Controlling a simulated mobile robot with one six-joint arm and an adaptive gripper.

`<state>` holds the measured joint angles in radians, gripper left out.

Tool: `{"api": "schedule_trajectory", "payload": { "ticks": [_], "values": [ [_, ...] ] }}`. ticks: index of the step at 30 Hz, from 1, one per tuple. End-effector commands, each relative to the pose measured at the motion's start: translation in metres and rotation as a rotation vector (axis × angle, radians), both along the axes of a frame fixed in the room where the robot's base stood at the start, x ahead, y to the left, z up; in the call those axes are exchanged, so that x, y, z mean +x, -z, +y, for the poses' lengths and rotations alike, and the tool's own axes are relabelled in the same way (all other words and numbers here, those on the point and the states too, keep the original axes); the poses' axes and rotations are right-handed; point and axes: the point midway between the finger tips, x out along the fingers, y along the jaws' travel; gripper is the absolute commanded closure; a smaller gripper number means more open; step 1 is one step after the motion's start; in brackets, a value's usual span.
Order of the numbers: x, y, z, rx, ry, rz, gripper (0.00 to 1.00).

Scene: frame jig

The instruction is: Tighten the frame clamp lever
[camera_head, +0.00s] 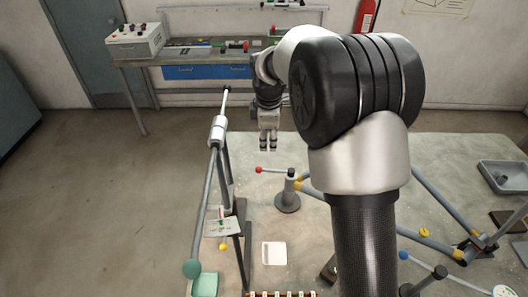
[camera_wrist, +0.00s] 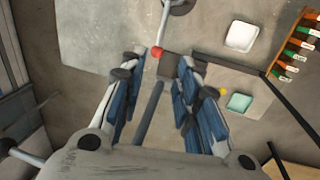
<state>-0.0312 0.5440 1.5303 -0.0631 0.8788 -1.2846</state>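A lever with a red ball end (camera_head: 258,169) sticks out left from a dark grey post (camera_head: 288,195) on the bench; I take it to be the clamp lever. In the wrist view the red ball (camera_wrist: 157,52) lies between the fingertips in the picture, with its rod running up to the post base. My gripper (camera_head: 268,147) points down above and slightly beyond the lever, apparently not touching it. In the wrist view its blue-padded fingers (camera_wrist: 162,72) are spread with nothing held. How high the fingertips are above the ball is hard to tell.
A grey slanted bar with a teal end (camera_head: 192,268) stands at left. A white tray (camera_head: 274,253), a teal tray (camera_head: 204,285) and a yellow knob (camera_head: 223,246) are near. Grey tubes and a blue knob (camera_head: 403,255) lie right. My arm hides part of the bench.

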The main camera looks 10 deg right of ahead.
Motion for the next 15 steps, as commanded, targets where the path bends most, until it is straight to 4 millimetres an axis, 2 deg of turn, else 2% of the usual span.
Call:
{"api": "schedule_trajectory", "payload": {
  "ticks": [5,15],
  "values": [
    [0.004,0.027,-0.001,0.0,-0.001,0.004,0.7],
    [0.017,0.1,-0.004,0.0,0.001,0.005,0.7]
  ]
}}
